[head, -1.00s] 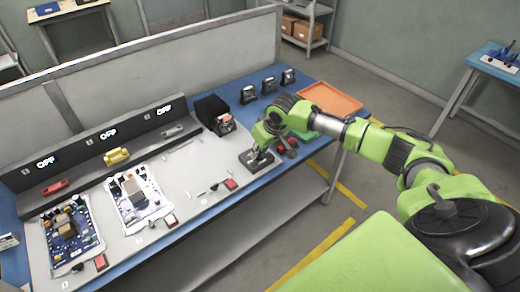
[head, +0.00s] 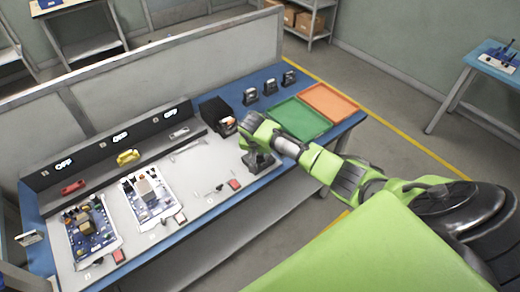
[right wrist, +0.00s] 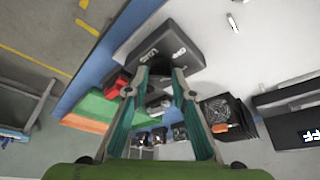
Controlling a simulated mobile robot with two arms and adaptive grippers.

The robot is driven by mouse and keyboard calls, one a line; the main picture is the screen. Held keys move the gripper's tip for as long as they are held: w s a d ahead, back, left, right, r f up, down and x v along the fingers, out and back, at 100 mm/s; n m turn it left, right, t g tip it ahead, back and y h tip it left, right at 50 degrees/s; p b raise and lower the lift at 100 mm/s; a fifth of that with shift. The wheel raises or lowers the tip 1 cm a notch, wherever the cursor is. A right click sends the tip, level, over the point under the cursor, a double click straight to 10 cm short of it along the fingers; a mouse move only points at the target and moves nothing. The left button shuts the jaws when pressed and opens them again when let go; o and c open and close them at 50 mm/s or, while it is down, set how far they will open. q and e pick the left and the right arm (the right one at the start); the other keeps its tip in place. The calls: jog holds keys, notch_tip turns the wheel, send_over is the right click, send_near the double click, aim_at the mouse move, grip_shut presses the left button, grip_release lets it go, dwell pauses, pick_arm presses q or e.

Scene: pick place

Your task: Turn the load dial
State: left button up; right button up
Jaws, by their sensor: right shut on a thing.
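The load dial's dark box (head: 259,163) stands at the front right of the grey work mat in the head view. In the right wrist view the box (right wrist: 160,45) fills the upper middle and its white lettering, partly "LOAD", shows upside down. My right gripper (right wrist: 160,75) reaches the box with both fingers closed in on the dial, which is mostly hidden between the fingertips. In the head view the right gripper (head: 255,146) is directly above the box and covers its top. My left gripper is in neither view.
Two circuit boards (head: 92,229) (head: 148,194) lie left on the mat. Green (head: 300,118) and orange (head: 330,102) trays lie at the right. Several dark devices (head: 270,87) line the back edge. Small displays sit on the rear ledge.

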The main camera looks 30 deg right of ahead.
jog(key=shift+w+a+m+g+h, duration=0.15)
jog(key=shift+m+g+h, duration=0.15)
jog(key=shift+m, duration=0.7)
jog(key=shift+m+g, duration=0.3)
jog(key=shift+m, duration=0.6)
jog(key=m, duration=0.1)
jog(key=m+g+b, duration=0.1)
jog(key=shift+w+a+f+m+h, duration=0.1)
jog(key=shift+w+m+h, duration=0.1)
jog(key=shift+m+h, duration=0.15)
jog(key=m+b, duration=0.2)
jog(key=m+g+b, duration=0.1)
jog(key=m+b, duration=0.1)
jog(key=m+g+b, duration=0.1)
jog(key=m+b, duration=0.1)
jog(key=shift+w+f+m+b, duration=0.1)
jog(key=shift+w+m+b, duration=0.2)
jog(key=shift+b, duration=0.1)
jog(key=shift+d+r+m+g+b, duration=0.2)
jog(key=shift+m+g+b, duration=0.4)
jog(key=shift+b, duration=0.25)
jog(key=o, duration=1.1)
